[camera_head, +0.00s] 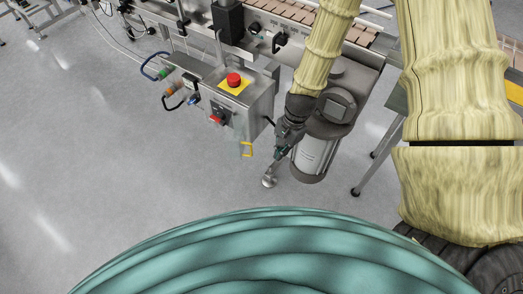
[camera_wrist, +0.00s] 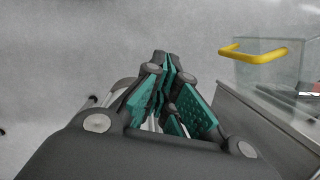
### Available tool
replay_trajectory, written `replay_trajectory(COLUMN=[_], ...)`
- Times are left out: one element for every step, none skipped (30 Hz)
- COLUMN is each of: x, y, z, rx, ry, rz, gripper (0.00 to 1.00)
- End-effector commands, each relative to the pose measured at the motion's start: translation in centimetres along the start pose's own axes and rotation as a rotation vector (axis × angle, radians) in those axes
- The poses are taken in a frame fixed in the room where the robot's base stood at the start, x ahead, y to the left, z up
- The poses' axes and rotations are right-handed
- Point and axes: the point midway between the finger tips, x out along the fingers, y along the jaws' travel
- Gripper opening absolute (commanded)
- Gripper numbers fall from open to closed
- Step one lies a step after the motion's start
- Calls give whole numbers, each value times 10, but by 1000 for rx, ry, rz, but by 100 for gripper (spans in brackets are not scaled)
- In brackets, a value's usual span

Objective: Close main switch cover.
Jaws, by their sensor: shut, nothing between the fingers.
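The main switch cover is a clear, see-through flap (camera_wrist: 267,72) with a yellow handle (camera_wrist: 252,53), at the upper right of the wrist view. In the head view the yellow handle (camera_head: 247,150) hangs low beside the control box, below the red main switch (camera_head: 217,118), so the cover stands open. The clear part is hard to make out there. My gripper (camera_head: 279,153) is right of the handle and apart from it. In the wrist view its teal-padded fingers (camera_wrist: 168,85) are closed together with nothing between them.
The grey control box (camera_head: 243,108) carries a red emergency stop button (camera_head: 234,79) on a yellow plate. A grey motor cylinder (camera_head: 313,155) stands close to the right of my gripper. A conveyor (camera_head: 300,12) runs behind. The floor at left is clear.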

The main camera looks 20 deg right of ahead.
Motion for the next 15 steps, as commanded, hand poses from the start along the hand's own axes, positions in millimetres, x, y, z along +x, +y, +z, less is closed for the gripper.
replay_trajectory(x=[-4, -10, -18, -23, -29, -36, -41, -45, -50, -52, -55, -57, -58, -57, -56], y=[-18, -27, -36, -43, -49, -56, -60, -64, -68, -70, -72, -74, -75, -75, -76], z=[-7, -8, -9, -10, -11, -11, -11, -12, -11, -11, -11, -11, -10, -10, -10], rx=[66, 105, 154, 187, 215, 249, 271, 291, 311, 323, 332, 342, 347, 351, 353], ry=[-23, -39, -61, -76, -89, -107, -119, -128, -140, -147, -152, -158, -160, -163, -164], rz=[-22, -29, -35, -40, -44, -48, -50, -52, -54, -54, -54, -55, -55, -54, -54], gripper=[0, 0, 0, 0, 0, 0, 0, 0, 0, 0, 0, 0, 0, 0, 0])
